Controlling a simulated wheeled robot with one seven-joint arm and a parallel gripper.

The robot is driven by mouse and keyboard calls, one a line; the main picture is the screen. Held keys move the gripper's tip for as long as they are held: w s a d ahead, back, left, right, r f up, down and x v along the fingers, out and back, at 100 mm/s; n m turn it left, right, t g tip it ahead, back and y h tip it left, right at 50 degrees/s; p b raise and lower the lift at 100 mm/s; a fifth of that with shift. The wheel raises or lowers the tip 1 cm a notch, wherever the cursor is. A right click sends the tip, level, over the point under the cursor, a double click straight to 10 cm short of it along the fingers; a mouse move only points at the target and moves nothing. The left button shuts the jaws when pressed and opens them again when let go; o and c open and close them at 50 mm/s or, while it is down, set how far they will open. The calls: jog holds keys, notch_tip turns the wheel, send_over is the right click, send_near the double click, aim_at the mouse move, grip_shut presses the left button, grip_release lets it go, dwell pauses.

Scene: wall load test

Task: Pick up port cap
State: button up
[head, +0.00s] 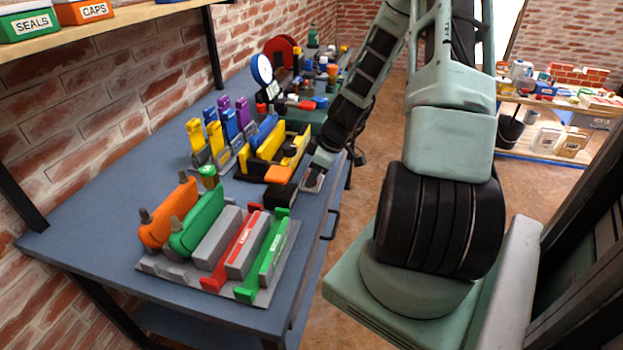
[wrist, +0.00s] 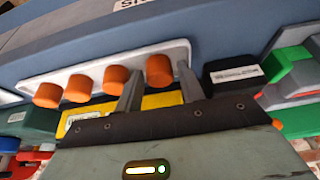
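Several orange cylindrical caps stand in a row on a white strip (wrist: 100,62) in the wrist view, and I take these to be the port caps. The rightmost orange cap (wrist: 160,71) shows between the two grey fingers of my gripper (wrist: 162,72). The fingers are spread, with a small gap visible on each side of that cap. I cannot tell how deep the fingertips reach around it. Another orange cap (wrist: 115,79) is just left of the left finger. In the head view my arm reaches down to the bench's right edge, and the caps cannot be made out there.
A black labelled block (wrist: 233,76) is close to the right finger, and a yellow labelled part (wrist: 160,99) lies behind the fingers. On the blue bench (head: 110,215) stand orange (head: 168,216) and green (head: 197,222) upright parts. The near-left bench top is clear.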

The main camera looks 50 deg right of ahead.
jog(key=c, duration=0.7)
jog(key=shift+r, duration=0.15)
notch_tip(320, 180, up, 10)
dwell(0.4)
jog(key=shift+s, duration=0.1)
